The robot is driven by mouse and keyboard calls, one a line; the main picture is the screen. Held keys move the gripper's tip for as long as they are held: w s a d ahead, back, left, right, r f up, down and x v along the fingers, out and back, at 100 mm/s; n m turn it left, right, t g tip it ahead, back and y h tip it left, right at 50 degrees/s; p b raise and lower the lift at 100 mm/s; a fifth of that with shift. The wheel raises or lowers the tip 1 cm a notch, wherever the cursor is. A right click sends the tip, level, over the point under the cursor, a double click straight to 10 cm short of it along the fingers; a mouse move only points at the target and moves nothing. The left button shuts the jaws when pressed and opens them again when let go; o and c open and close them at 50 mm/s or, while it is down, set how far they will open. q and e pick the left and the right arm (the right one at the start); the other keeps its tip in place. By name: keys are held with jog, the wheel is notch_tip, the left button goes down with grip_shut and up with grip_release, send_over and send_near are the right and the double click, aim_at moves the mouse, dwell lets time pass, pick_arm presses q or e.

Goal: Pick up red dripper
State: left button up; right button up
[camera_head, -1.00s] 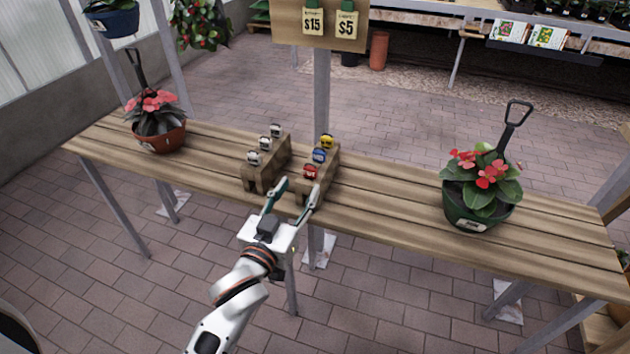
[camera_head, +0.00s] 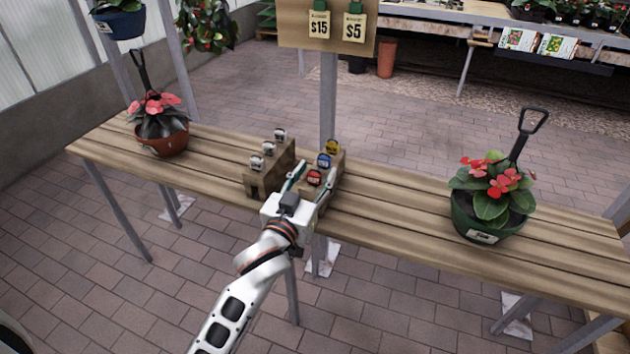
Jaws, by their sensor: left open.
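The red dripper (camera_head: 314,177) sits at the near end of the right wooden block (camera_head: 334,183), in a row with a blue dripper (camera_head: 324,160) and a yellow dripper (camera_head: 333,146). My left gripper (camera_head: 312,178) is open, with one finger to the left of the red dripper and the other to its right. From this view I cannot tell whether either finger touches it. The gripper hides part of the block's front. My right gripper is not in view.
A left wooden block (camera_head: 262,180) with white drippers (camera_head: 268,148) stands close beside the left finger. Potted red-flowered plants stand at the table's left (camera_head: 163,140) and right (camera_head: 488,215). A price sign (camera_head: 328,28) rises behind; the table (camera_head: 395,205) right of the blocks is bare.

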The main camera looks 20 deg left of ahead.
pick_arm(q)
jog(key=c, duration=0.9)
jog(key=shift+o, duration=0.2)
notch_tip(320, 180, up, 5)
jog(key=shift+r+p, duration=0.1)
jog(key=shift+p, duration=0.85)
notch_tip(320, 180, up, 15)
jog(key=p, duration=0.5)
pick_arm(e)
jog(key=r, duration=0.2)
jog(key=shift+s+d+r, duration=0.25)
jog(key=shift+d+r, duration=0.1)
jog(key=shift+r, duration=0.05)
